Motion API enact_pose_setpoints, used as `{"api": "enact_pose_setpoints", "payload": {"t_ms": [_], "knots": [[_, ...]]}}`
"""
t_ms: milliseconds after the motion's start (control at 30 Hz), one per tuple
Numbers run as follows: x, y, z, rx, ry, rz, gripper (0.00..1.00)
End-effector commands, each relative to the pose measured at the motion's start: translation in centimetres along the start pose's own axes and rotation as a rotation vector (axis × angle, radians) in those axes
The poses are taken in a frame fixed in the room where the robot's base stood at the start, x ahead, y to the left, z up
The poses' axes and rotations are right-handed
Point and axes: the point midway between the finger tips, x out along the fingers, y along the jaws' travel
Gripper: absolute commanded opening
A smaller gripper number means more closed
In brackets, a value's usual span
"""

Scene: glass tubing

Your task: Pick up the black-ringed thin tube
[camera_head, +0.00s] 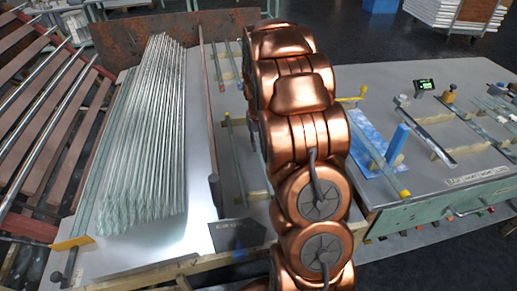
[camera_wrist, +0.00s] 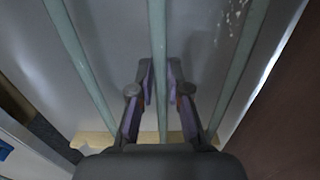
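In the wrist view, my gripper (camera_wrist: 161,72) has its two fingers on either side of a thin grey-green glass tube (camera_wrist: 157,35). A narrow gap shows between the tube and the fingers, so the gripper looks open. Similar tubes run to the left (camera_wrist: 76,50) and to the right (camera_wrist: 240,60). No black ring can be made out on any of them. In the head view, my arm hides the gripper and part of the table. Thin tubes show left of the arm, one at the middle (camera_head: 237,165) and one farther back (camera_head: 232,62).
A large bundle of glass tubes (camera_head: 150,130) lies on the left of the table. A dark rail (camera_head: 212,130) stands between it and the thin tubes. A yellow-ended tube (camera_head: 374,148) and a blue block (camera_head: 397,144) lie right of my arm. A wooden strip (camera_wrist: 91,140) runs under the tubes.

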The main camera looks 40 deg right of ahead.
Motion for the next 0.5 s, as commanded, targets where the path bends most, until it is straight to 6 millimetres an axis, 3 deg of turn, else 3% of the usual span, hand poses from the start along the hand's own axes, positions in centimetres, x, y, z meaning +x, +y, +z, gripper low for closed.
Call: {"api": "enact_pose_setpoints", "payload": {"t_ms": [133, 500], "knots": [[-0.01, 0.0, 0.0, 0.0, 0.0, 0.0, 0.0], [-0.11, 0.0, -0.01, 0.0, 0.0, 0.0, 0.0]]}}
